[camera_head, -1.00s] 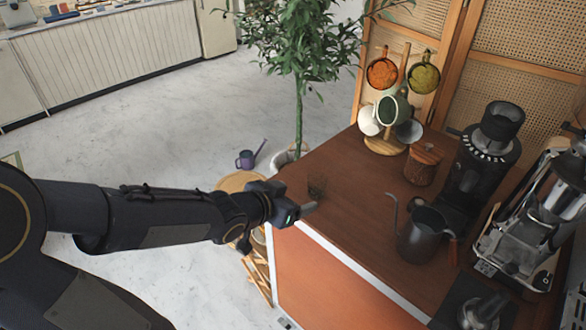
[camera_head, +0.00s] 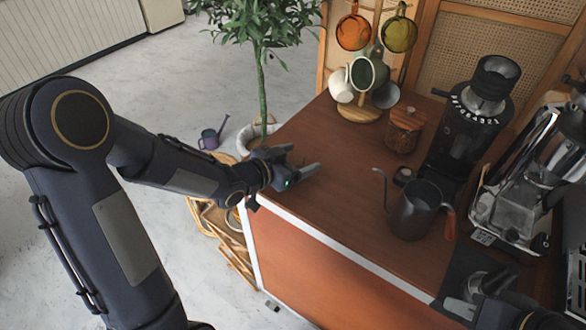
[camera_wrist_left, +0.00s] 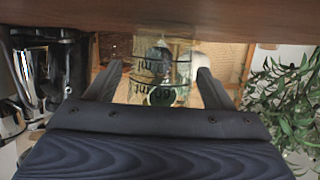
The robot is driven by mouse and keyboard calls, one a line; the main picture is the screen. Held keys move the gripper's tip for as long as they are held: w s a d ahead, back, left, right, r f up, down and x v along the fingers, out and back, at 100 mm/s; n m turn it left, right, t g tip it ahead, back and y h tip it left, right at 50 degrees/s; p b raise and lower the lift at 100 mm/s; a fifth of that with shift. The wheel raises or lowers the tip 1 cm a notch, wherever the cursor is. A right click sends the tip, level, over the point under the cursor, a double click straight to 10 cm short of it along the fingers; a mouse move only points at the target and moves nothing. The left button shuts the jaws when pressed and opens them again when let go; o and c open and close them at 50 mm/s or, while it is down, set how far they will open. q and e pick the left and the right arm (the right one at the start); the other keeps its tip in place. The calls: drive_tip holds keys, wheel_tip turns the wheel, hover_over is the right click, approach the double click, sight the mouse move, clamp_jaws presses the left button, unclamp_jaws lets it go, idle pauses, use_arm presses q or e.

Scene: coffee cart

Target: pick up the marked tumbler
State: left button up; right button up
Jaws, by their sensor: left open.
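The marked tumbler is a clear glass with dark printed markings. In the left wrist view the tumbler (camera_wrist_left: 160,68) shows between the two spread fingers of my left gripper (camera_wrist_left: 160,82), with a gap on each side. In the head view my left gripper (camera_head: 300,163) is low over the near left corner of the wooden counter (camera_head: 330,185), open, its fingers pointing right. The tumbler is hardly visible there, at the fingers. My right gripper (camera_head: 476,297) is at the bottom right; its jaw opening is unclear.
A dark gooseneck kettle (camera_head: 413,212) stands right of my left gripper. A potted plant (camera_head: 262,90) stands beyond the counter's left edge.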

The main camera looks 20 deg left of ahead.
use_arm(q)
drive_tip(key=shift+w+d, duration=0.1)
drive_tip(key=shift+w, duration=0.1)
drive_tip(key=c, duration=1.1)
